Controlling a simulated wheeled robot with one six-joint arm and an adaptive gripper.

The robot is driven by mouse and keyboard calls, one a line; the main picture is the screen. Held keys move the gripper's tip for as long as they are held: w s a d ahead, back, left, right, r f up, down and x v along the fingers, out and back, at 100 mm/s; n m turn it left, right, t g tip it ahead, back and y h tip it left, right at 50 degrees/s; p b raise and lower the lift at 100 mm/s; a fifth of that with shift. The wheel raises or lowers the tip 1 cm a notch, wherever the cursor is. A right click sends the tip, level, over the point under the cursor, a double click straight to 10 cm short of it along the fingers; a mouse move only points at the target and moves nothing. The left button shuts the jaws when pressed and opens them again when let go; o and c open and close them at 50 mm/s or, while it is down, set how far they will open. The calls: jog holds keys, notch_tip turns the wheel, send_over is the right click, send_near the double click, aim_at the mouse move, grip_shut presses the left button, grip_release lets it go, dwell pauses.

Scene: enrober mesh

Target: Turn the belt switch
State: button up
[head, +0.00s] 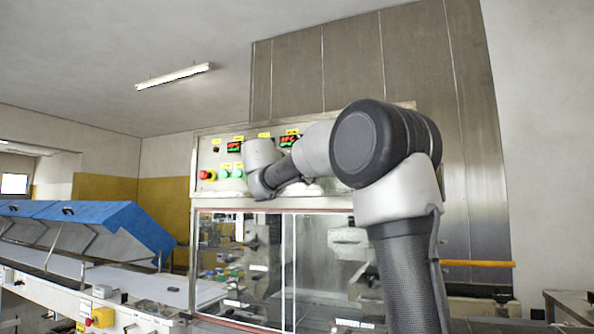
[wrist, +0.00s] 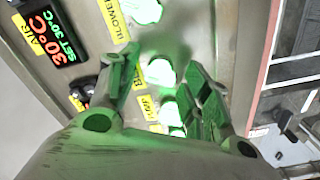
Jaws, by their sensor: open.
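My gripper (wrist: 165,72) is open in the wrist view, its two fingers facing the control panel (wrist: 205,22). A bright, green-lit round control (wrist: 160,73) shows between the fingertips, with a partly covered yellow label. Another lit control (wrist: 171,113) sits below it, near a label that seems to read PUMP. I cannot read a belt label, so I cannot tell which control is the belt switch. Contact between fingers and controls cannot be made out. In the head view my wrist is against the front of the panel (head: 203,152) and hides part of it; the fingers are hidden.
A red button (head: 208,175) and green buttons (head: 231,173) are left of my wrist. Glazed doors (head: 240,262) lie below the panel. A blue-covered conveyor (head: 95,222) stands at left.

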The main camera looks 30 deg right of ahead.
jog(key=shift+c, duration=0.2)
jog(key=c, duration=1)
jog(key=shift+n, duration=0.4)
jog(key=n, duration=1.1)
jog(key=shift+f, duration=0.15)
jog(key=o, duration=1)
jog(key=shift+o, duration=0.2)
